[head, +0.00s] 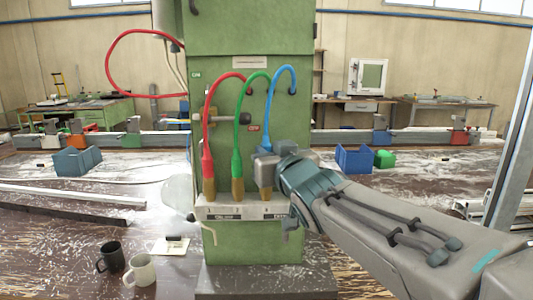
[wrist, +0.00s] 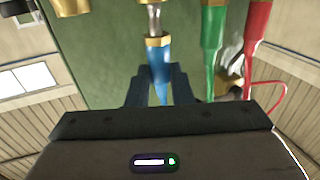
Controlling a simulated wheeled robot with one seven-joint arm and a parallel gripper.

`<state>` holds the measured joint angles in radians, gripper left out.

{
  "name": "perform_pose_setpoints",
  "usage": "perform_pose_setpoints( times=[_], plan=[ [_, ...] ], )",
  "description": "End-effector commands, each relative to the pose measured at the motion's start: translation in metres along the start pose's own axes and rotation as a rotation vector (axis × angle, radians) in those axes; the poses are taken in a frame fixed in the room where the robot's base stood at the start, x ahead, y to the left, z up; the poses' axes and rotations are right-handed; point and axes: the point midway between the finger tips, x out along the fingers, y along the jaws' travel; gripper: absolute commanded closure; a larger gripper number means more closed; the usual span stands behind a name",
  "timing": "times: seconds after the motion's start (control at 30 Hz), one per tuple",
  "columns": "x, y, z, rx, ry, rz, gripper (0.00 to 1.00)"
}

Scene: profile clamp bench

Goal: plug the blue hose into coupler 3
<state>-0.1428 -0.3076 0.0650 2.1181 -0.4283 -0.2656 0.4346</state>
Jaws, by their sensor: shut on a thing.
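The blue hose (head: 268,108) arches down from the green cabinet to my gripper (head: 266,166). In the wrist view my gripper (wrist: 155,88) is shut on the blue hose's end (wrist: 158,62), with dark fingers on either side. A brass collar and silver tip (wrist: 154,20) extend from it towards a brass coupler (wrist: 152,3) at the picture's top edge. Whether the tip is seated cannot be told. In the head view, that brass coupler (head: 266,191) stands right of those under the red and green hoses. Its number is not readable.
The red hose (head: 207,130) and green hose (head: 238,130) run down to neighbouring couplers, close to my gripper. Another brass coupler (wrist: 72,6) shows left in the wrist view. A black mug (head: 111,257) and white mug (head: 143,270) stand at the front left.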

Motion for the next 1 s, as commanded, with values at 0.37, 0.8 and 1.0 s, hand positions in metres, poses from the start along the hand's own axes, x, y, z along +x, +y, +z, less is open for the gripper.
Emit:
perform_pose_setpoints(
  times=[0.37, 0.8, 1.0],
  plan=[
    [0.0, 0.0, 0.0005, 0.0, 0.0, 0.0, 1.0],
    [0.0, 0.0001, 0.0059, 0.0, 0.001, 0.0, 1.0],
    [-0.0001, 0.0001, 0.0056, 0.0, 0.001, 0.0, 1.0]
  ],
)
